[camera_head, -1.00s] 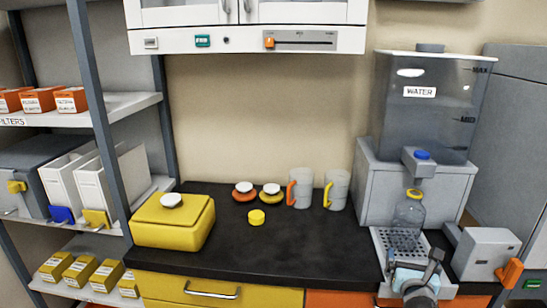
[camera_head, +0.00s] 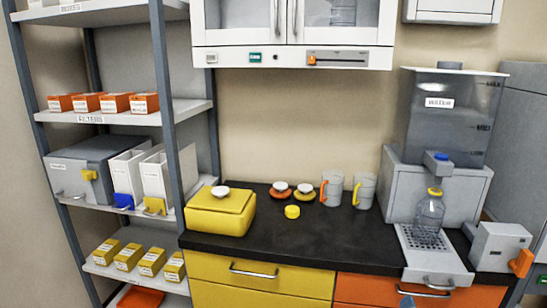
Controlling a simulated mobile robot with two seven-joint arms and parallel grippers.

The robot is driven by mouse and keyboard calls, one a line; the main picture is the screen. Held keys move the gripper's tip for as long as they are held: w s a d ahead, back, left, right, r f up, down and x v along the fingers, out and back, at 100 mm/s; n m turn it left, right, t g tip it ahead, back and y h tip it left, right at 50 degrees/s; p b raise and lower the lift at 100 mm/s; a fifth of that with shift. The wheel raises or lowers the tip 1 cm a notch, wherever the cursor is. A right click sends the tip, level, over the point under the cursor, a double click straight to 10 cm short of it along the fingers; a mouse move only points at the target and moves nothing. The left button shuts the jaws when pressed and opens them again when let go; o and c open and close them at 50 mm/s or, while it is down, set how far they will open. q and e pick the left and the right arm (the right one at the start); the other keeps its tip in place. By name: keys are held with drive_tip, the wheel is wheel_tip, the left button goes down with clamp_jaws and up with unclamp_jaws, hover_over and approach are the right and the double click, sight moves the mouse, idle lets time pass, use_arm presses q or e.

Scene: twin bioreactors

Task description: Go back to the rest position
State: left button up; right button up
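Neither of my grippers is clearly in view. A small blue-grey piece (camera_head: 406,300) shows at the bottom edge in front of the orange drawer, and I cannot tell what it is. Nothing of mine touches the bottle.
The black counter (camera_head: 300,242) holds a yellow box (camera_head: 220,212), a small yellow cap (camera_head: 292,211), two knobbed lids and two mugs (camera_head: 331,188). A shelf rack (camera_head: 168,100) stands left. A grey device (camera_head: 498,247) with an orange lever is at right.

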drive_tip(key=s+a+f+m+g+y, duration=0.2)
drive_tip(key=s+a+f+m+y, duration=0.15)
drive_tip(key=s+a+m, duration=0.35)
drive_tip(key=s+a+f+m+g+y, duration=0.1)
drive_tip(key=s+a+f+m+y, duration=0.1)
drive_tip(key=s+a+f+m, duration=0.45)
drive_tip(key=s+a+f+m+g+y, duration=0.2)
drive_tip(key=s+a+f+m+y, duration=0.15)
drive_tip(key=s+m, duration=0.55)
use_arm(q)
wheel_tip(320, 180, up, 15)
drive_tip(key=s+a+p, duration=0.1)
drive_tip(key=p, duration=1.9)
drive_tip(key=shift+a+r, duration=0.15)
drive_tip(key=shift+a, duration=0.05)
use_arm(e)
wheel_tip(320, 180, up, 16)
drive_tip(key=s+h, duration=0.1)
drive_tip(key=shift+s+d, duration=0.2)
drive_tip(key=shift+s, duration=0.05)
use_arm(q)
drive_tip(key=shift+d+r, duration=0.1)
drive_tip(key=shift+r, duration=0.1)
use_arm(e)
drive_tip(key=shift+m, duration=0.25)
